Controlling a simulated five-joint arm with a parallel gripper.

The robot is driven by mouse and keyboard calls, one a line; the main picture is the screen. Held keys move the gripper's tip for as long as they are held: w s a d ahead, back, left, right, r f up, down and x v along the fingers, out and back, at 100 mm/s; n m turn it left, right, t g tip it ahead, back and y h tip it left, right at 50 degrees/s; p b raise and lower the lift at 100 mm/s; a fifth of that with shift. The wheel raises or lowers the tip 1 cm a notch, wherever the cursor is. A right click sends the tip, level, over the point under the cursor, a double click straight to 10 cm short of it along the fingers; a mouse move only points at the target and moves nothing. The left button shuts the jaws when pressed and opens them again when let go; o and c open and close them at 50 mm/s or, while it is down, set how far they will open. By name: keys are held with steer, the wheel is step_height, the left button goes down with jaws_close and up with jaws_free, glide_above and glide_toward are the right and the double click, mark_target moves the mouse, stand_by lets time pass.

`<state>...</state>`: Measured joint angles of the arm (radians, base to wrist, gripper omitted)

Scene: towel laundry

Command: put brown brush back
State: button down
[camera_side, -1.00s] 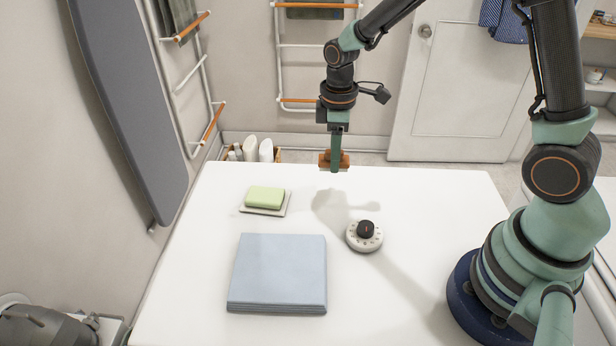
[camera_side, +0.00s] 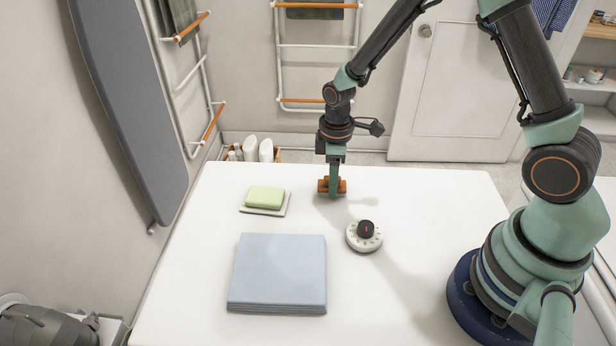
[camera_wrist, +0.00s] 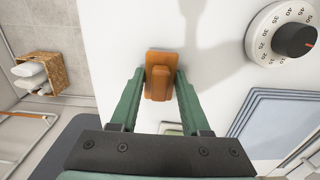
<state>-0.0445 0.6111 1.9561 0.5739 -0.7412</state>
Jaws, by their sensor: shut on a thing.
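The brown brush (camera_side: 325,186) is between the fingers of my gripper (camera_side: 333,192), at the far part of the white table. In the wrist view the brush (camera_wrist: 160,72) shows as an orange-brown block with a raised grip. The green fingers of my gripper (camera_wrist: 160,88) are shut on it from both sides. The brush is close to the table top; I cannot tell whether it touches it. Its underside is hidden.
A green soap (camera_side: 265,196) on a pale dish lies left of the brush. A round dial timer (camera_side: 364,237) stands to the right and nearer. A folded blue towel (camera_side: 278,272) lies in front. A basket with bottles (camera_wrist: 45,72) stands beyond the table edge.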

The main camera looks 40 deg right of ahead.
steer(key=shift+c, duration=1.9)
jaws_free()
step_height(320, 180, up, 12)
steer(key=r, duration=0.1)
step_height(320, 180, up, 6)
steer(key=m+t, duration=0.2)
steer(key=m, duration=0.1)
glide_above(345, 191)
steer(key=s+d+r+m+t, duration=0.1)
steer(key=s+r+m+t, duration=0.2)
steer(key=s+r+m, duration=0.2)
steer(key=shift+s+r+m+t, duration=0.15)
steer(key=shift+s+m+t, duration=0.25)
steer(key=shift+s, duration=0.8)
steer(key=shift+d, duration=0.1)
